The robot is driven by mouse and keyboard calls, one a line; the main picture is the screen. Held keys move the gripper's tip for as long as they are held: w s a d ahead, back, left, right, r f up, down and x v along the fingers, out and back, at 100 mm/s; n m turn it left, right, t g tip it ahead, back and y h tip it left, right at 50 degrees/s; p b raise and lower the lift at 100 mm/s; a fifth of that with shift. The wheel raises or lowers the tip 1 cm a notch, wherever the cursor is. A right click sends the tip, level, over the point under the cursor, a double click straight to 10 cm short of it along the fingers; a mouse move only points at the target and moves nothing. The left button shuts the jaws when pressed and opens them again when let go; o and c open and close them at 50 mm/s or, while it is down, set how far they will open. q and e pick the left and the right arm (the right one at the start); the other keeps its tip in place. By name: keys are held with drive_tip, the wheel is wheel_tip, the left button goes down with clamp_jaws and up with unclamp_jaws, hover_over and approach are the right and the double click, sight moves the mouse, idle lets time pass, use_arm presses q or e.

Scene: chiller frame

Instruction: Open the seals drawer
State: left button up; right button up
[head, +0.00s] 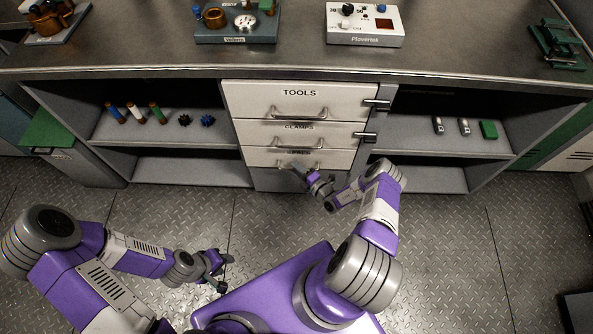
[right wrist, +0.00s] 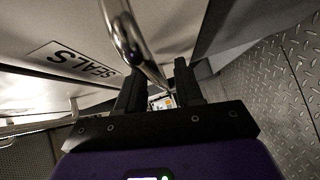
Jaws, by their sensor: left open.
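The seals drawer (head: 285,157) is the third white front down in the middle drawer stack, below the tools and clamps drawers. Its label (right wrist: 72,60) reads SEALS in the right wrist view. Its metal bar handle (right wrist: 135,45) runs down toward the gap between my right gripper's fingers. My right gripper (right wrist: 160,88) has its fingers apart, with the handle at the gap; I cannot tell whether they touch it. In the head view my right gripper (head: 300,172) partly hides the handle. My left gripper (head: 222,264) is open and empty, low over the floor.
The tools drawer (head: 298,92) and clamps drawer (head: 260,132) have latches (head: 368,137) at their right side. Open shelves with small parts flank the stack. The counter (head: 300,60) above holds several devices. The patterned floor (head: 450,230) in front is clear on the right.

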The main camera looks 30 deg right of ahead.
drive_tip(key=shift+w, duration=0.2)
drive_tip(key=shift+c, duration=0.5)
clamp_jaws()
drive_tip(key=shift+s+a, duration=0.1)
